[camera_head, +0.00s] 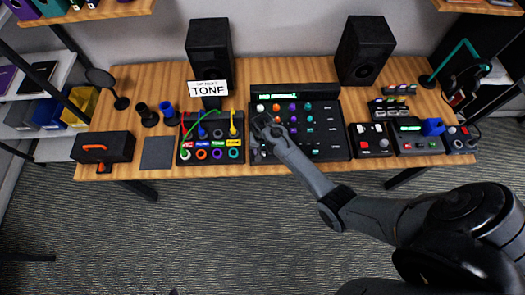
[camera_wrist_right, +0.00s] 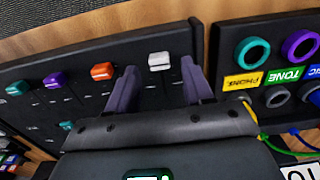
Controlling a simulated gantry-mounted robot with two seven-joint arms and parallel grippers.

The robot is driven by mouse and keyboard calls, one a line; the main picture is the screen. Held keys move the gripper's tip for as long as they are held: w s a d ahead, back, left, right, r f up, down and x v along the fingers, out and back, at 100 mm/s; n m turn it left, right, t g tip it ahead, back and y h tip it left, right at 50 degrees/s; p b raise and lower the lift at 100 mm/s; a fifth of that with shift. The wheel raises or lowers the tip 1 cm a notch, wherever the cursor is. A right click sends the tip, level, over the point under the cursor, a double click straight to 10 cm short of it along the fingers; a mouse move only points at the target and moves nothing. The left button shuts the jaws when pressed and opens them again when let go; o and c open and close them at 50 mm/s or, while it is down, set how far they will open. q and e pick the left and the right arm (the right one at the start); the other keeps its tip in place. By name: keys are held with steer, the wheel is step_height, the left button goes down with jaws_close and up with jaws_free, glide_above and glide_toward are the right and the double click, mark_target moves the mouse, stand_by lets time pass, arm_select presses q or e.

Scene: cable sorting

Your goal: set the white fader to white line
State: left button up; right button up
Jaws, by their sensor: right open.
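The mixer (camera_head: 340,130) is a black console on the wooden desk, with coloured knobs and a lit green display. The white fader (camera_wrist_right: 159,61) is a small white cap near the console's edge in the right wrist view. My right gripper (camera_head: 263,123) is over the console's left part in the head view. In the right wrist view my right gripper (camera_wrist_right: 160,72) is open, its two fingers apart on either side of the white fader, with visible gaps. The gripper hides this area in the head view. I cannot make out the white line. My left gripper is not in view.
Orange (camera_wrist_right: 102,71), purple (camera_wrist_right: 54,79) and teal (camera_wrist_right: 17,88) faders stand in a row beside the white one. A patch box (camera_head: 211,140) with cables stands left of the mixer. A small box with a red button (camera_head: 372,140) stands right. Two speakers stand behind.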

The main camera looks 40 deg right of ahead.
steer(key=shift+f, duration=0.85)
jaws_close()
